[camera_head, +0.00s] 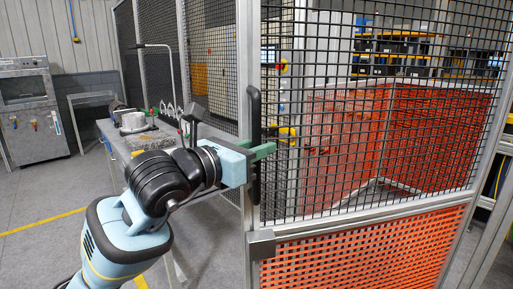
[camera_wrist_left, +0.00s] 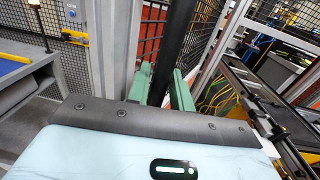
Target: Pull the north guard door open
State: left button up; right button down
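The guard door (camera_head: 375,130) has a grey metal frame, black wire mesh above and an orange lower panel. A dark vertical handle (camera_head: 254,105) is on its left upright. My left gripper (camera_head: 260,151) is at the handle's lower half, its green fingers on either side of the bar. In the left wrist view the handle (camera_wrist_left: 179,30) runs between the fingers (camera_wrist_left: 163,85) and fills the gap, so the gripper looks shut on it. I cannot tell whether the door stands ajar. My right gripper is in neither view.
A grey block (camera_head: 261,244) sits on the door's left edge below the handle. A workbench (camera_head: 150,138) with metal parts stands left of the door, and a grey cabinet (camera_head: 33,115) stands farther left. The floor (camera_head: 45,205) at the left is clear.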

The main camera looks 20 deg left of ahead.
pick_arm(q)
jog(key=b+v, duration=0.1)
jog(key=v, duration=0.7)
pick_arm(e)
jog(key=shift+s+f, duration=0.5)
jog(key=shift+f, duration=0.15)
pick_arm(q)
jog(key=shift+w, duration=0.1)
